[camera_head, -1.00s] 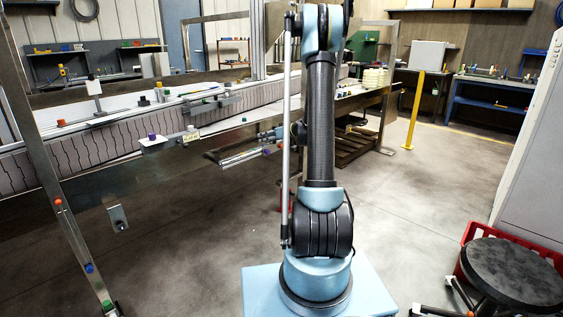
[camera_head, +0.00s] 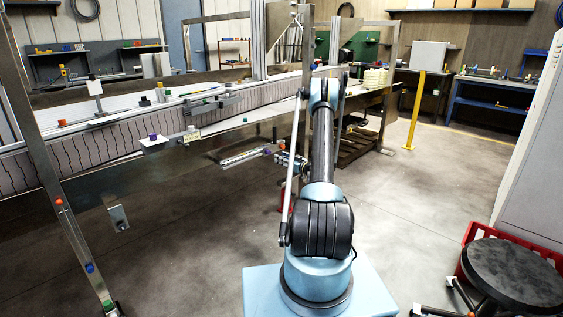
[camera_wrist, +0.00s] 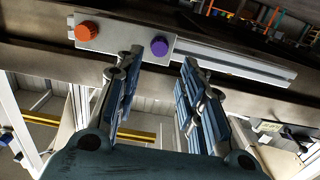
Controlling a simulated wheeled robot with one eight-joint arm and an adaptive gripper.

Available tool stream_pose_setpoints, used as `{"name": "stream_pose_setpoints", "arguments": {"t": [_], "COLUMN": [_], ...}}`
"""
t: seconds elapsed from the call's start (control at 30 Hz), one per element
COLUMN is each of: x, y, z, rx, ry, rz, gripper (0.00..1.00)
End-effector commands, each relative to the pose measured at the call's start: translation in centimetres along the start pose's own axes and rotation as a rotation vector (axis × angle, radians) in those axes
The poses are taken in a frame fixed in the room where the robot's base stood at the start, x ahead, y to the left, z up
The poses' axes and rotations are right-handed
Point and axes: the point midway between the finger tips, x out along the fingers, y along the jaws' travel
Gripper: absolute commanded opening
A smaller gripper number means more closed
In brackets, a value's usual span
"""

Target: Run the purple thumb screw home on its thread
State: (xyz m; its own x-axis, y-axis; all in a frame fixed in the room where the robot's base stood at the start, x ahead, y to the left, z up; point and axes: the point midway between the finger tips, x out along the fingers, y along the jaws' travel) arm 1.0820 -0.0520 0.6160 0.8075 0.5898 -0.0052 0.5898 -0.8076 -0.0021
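The purple thumb screw (camera_wrist: 159,46) stands at the right part of a light metal plate (camera_wrist: 124,40) in the wrist view. An orange knob (camera_wrist: 87,31) is on the plate's left end. My gripper (camera_wrist: 163,60) is open, with one finger on each side of the purple screw in the picture. Its fingertips look short of the screw, with nothing between them. In the head view a small purple knob (camera_head: 267,152), probably the same screw, shows at the end of a rail, just left of my gripper (camera_head: 280,157). The screw's thread is not visible.
A metal rail (camera_wrist: 235,65) runs right from the plate in the wrist view. Another purple knob (camera_head: 153,137) sits on a white plate at the conveyor's near side. A yellow post (camera_head: 415,110) and a black stool (camera_head: 512,272) stand right. The floor between is clear.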

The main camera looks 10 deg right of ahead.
Motion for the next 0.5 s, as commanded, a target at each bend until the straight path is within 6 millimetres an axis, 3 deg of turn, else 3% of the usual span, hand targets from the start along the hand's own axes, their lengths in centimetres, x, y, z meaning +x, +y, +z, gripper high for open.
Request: {"name": "stream_pose_setpoints", "arguments": {"t": [0.23, 0.5], "x": [1.1, 4.3], "y": [0.1, 0.1], "z": [0.3, 0.2], "rx": [-0.002, -0.001], "ry": [0.005, 0.005], "rz": [0.002, 0.002], "gripper": [0.36, 0.36]}}
